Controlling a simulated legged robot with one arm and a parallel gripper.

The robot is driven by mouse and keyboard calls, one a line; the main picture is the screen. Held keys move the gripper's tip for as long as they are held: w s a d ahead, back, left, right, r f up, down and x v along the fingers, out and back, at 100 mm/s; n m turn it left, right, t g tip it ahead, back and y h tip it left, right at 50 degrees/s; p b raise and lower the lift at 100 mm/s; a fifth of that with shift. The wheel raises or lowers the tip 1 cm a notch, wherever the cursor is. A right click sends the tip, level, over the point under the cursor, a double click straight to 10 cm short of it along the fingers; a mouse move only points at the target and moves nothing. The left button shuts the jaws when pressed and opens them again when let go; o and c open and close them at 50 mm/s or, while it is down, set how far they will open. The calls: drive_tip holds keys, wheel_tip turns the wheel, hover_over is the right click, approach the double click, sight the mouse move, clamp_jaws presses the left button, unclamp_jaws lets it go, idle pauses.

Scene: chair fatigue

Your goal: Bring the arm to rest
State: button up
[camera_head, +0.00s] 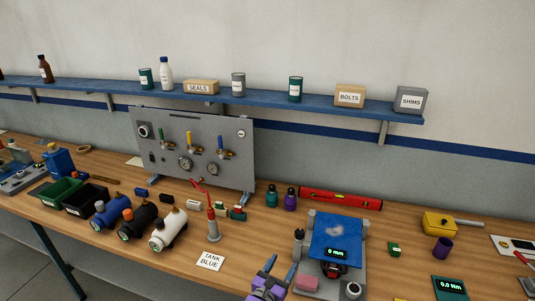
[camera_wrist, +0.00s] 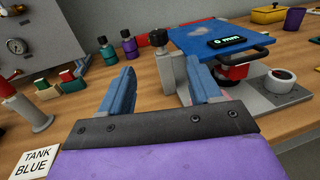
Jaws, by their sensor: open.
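My gripper (camera_head: 279,271) is at the lower middle of the head view, purple with two blue fingers. In the wrist view its fingers (camera_wrist: 158,88) are spread apart with nothing between them. It is over the front of the wooden workbench (camera_head: 189,276). The blue-topped test stand (camera_head: 337,236) with a "0 mm" display is just to its right. The "TANK BLUE" card (camera_head: 210,261) lies to its left on the bench. Most of my arm is out of view.
A grey gauge panel (camera_head: 175,172) stands behind. Blue (camera_head: 112,211), black (camera_head: 138,219) and white (camera_head: 169,229) tanks stand left. A grey-and-red hand tool (camera_head: 213,226) stands near the card. Teal (camera_head: 271,196) and purple (camera_head: 290,199) bottles and a red level (camera_head: 341,198) lie beyond.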

drive_tip(key=s+d+r+m+g+h, duration=0.4)
drive_tip(key=s+d+r+m+g, duration=0.15)
drive_tip(key=d+r+m, duration=0.35)
drive_tip(key=s+d+r+m+g+h, duration=0.4)
drive_tip(key=s+d+r+m+g, duration=0.25)
drive_tip(key=d, duration=0.55)
drive_tip(key=s+d+m+g+y+b, duration=0.15)
drive_tip(key=s+m+g+y, duration=0.6)
drive_tip(key=s+m, duration=0.75)
drive_tip(key=s+a+t+y, duration=0.2)
drive_tip(key=s+a+y, duration=0.7)
drive_tip(key=a, duration=0.5)
drive_tip(key=s, duration=0.2)
drive_tip(key=shift+s+f, duration=0.15)
drive_tip(key=shift+s, duration=0.25)
drive_tip(key=shift+n, duration=0.25)
